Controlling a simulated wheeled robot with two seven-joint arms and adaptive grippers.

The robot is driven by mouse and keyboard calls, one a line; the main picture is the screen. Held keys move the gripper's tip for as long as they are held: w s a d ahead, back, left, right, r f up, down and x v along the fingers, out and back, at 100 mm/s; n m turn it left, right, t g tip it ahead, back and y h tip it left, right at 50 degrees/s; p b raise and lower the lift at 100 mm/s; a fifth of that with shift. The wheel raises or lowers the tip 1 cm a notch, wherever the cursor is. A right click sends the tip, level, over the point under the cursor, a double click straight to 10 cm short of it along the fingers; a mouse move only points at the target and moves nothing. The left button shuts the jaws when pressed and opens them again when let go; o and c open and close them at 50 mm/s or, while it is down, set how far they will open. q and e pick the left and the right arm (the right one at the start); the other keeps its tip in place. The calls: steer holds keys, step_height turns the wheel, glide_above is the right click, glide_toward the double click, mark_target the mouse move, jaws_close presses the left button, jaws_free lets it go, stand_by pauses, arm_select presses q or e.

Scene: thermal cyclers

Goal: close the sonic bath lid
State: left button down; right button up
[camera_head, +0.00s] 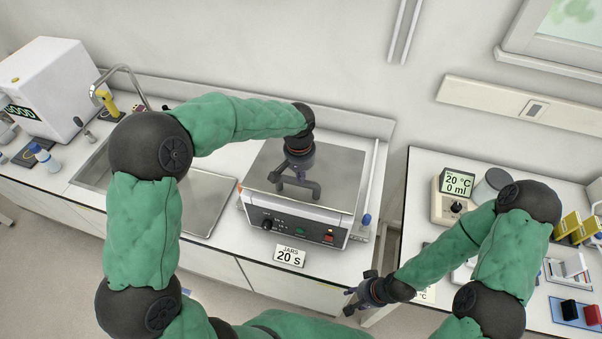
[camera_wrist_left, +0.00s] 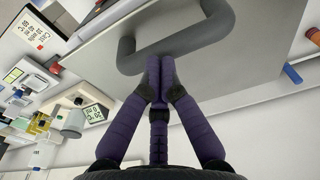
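The sonic bath (camera_head: 290,224) stands on the bench in the middle of the head view, with knobs and buttons on its front. Its flat grey lid (camera_head: 335,182) lies across the top and looks level. A dark grey loop handle (camera_head: 312,190) stands on the lid and also shows in the left wrist view (camera_wrist_left: 205,35). My left gripper (camera_head: 283,182) is over the lid at the handle. In the left wrist view its fingertips (camera_wrist_left: 159,62) are together against the handle's bar, with no bar visible between them. My right gripper (camera_head: 349,300) is apart from the bath, low by the bench's front edge, its fingertips apart and empty.
A "JARS 20 s" sign (camera_head: 289,256) stands in front of the bath. A gap separates this bench from the right bench, which holds a device with a display (camera_head: 457,181).

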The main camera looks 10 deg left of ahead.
arm_select(q)
steer(key=shift+f, duration=0.3)
